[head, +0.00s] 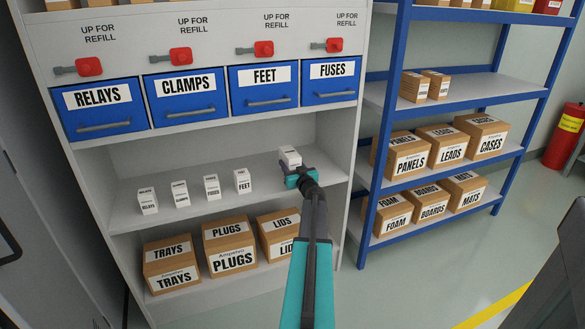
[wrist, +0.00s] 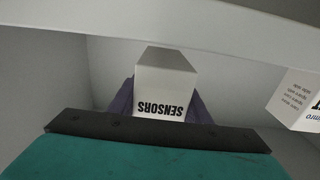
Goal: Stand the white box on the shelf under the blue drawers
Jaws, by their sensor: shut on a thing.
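The white box (head: 290,156) is held by my gripper (head: 291,170) in the head view, over the right part of the shelf (head: 265,182) under the blue drawers (head: 187,97). In the wrist view the white box (wrist: 166,82) reads SENSORS, upside down in the picture, with a purple finger on each side. My gripper is shut on it. The underside of the box is hidden, so I cannot tell whether it touches the shelf.
Small white boxes labelled RELAYS (head: 147,201), CLAMPS (head: 181,194), FUSES (head: 212,187) and FEET (head: 243,181) stand in a row to the left on the same shelf. Brown cartons (head: 231,247) stand below. A blue-framed rack (head: 375,130) is to the right.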

